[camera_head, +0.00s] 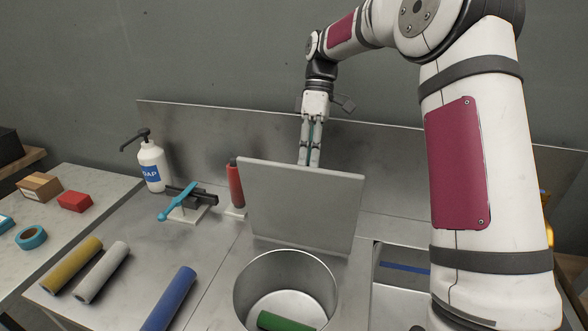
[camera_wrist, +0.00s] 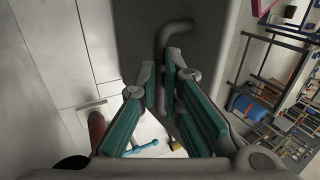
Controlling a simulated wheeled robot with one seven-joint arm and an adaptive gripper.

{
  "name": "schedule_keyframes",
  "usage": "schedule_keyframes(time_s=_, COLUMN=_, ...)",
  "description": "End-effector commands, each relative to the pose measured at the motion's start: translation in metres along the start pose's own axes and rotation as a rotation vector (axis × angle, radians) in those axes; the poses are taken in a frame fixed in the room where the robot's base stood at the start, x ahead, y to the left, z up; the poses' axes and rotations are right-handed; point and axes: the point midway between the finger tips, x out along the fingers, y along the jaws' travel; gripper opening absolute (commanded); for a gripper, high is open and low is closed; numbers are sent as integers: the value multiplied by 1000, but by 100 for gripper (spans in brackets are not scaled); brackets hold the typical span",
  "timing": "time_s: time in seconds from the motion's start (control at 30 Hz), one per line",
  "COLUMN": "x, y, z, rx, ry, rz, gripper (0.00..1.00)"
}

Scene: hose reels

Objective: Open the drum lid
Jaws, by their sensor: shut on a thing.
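The drum lid (camera_head: 300,205) is a flat grey square panel. It stands nearly upright, tilted back, at the rear edge of the round metal drum (camera_head: 240,290). The drum's mouth is uncovered, and a green cylinder (camera_head: 285,323) lies inside. My gripper (camera_head: 310,163) is behind the lid, its tips partly hidden by the lid's top edge. In the wrist view, my gripper (camera_wrist: 162,72) is shut on the bent grey lid handle (camera_wrist: 172,29), which comes off the lid's dark face (camera_wrist: 215,30).
A red cylinder (camera_head: 235,185) stands just left of the lid. A blue-handled tool (camera_head: 180,201), a soap bottle (camera_head: 152,166) and blue (camera_head: 170,300), white (camera_head: 102,272) and yellow (camera_head: 72,265) rolls are farther left. A metal backsplash (camera_head: 390,165) rises behind my gripper.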

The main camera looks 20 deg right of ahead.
Motion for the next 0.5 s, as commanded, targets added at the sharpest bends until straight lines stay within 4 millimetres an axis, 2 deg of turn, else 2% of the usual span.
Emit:
schedule_keyframes(time_s=0.03, x=19, y=20, z=6, rx=14, ry=-13, rz=-14, gripper=0)
schedule_keyframes(time_s=0.23, x=15, y=30, z=8, rx=13, ry=-14, rz=-15, gripper=0)
schedule_keyframes(time_s=0.5, x=14, y=34, z=9, rx=14, ry=-14, rz=-15, gripper=0)
